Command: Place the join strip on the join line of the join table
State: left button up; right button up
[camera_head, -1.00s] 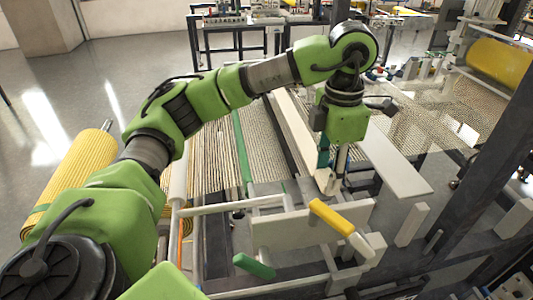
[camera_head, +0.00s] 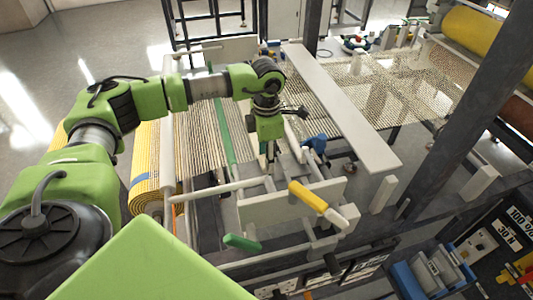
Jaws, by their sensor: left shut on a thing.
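A long thin green strip (camera_head: 222,130) lies lengthwise along the pale slatted or mesh surface (camera_head: 198,140) left of my left gripper. I cannot tell whether it is the join strip or a marked line. My left gripper (camera_head: 270,160) points down beside the white frame, to the right of the green strip. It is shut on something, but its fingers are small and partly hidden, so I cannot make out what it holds. A long white board (camera_head: 345,108) runs to the right of the gripper. My right gripper is not in view.
A white frame (camera_head: 290,205) with a yellow handle (camera_head: 308,196) and a green handle (camera_head: 242,243) stands in front. A yellow roll (camera_head: 145,170) is at left. Open mesh (camera_head: 410,85) spreads at right behind a dark post (camera_head: 470,110). A blue part (camera_head: 316,142) sits right of the gripper.

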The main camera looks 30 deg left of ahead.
pick_arm(q)
jog(key=shift+f, duration=0.3)
jog(key=o, duration=0.9)
jog(key=shift+o, duration=1.1)
